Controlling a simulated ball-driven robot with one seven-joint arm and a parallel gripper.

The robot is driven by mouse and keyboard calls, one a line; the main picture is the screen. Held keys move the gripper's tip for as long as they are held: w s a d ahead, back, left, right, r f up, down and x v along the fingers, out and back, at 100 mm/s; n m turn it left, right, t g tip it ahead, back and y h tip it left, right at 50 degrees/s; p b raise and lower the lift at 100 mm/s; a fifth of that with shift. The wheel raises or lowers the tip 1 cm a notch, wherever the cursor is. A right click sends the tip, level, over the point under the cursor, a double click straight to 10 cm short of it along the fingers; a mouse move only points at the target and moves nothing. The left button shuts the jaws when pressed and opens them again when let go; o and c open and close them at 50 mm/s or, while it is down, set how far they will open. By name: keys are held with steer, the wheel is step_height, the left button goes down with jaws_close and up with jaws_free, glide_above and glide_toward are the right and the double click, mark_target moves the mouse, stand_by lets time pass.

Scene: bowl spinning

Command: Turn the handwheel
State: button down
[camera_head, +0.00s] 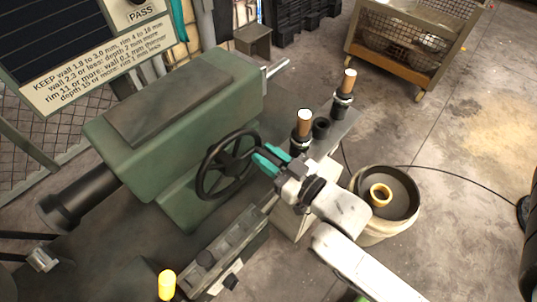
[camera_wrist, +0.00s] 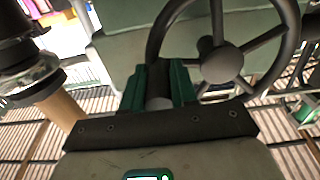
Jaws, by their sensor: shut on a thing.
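The dark handwheel (camera_head: 226,164) is a spoked wheel on the front of the green machine (camera_head: 190,115). In the wrist view the handwheel (camera_wrist: 222,64) fills the upper right, with its hub and spokes visible. My gripper (camera_head: 264,160) is at the right side of the wheel rim. In the wrist view my gripper (camera_wrist: 158,82) has its teal fingers shut around a grey cylindrical piece at the wheel's lower left, which looks like the wheel's handle. The fingers partly hide this handle.
Two dark holders with wooden-topped pieces (camera_head: 304,123) stand close to the right of my gripper. A yellow cylinder (camera_head: 167,284) is at the bottom. A caged cart (camera_head: 412,45) is behind; open floor lies right.

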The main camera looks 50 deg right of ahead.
steer(key=shift+f, duration=0.2)
steer(key=c, duration=0.9)
jaws_free()
steer(key=shift+r, duration=0.1)
steer(key=s, duration=0.3)
steer(key=s+b, duration=0.1)
steer(key=s, duration=0.3)
steer(key=s+a, duration=0.1)
steer(key=s, duration=0.2)
steer(key=shift+s+b, duration=0.3)
steer(key=shift+s, duration=0.1)
steer(key=shift+d, duration=0.1)
steer(key=w+f+g, duration=0.3)
steer(key=f+g, duration=0.5)
steer(key=f, duration=0.4)
steer(key=s+f+g, duration=0.1)
steer(key=s+g, duration=0.1)
steer(key=g, duration=0.1)
steer(key=s+a+f+g, duration=0.1)
steer(key=s+g, duration=0.1)
steer(key=g, duration=0.1)
steer(key=s+f+g+y, duration=0.1)
steer(key=s+g, duration=0.1)
steer(key=g, duration=0.1)
steer(key=shift+s+a+f, duration=0.1)
steer(key=shift+a+f, duration=0.2)
steer(key=shift+a, duration=0.1)
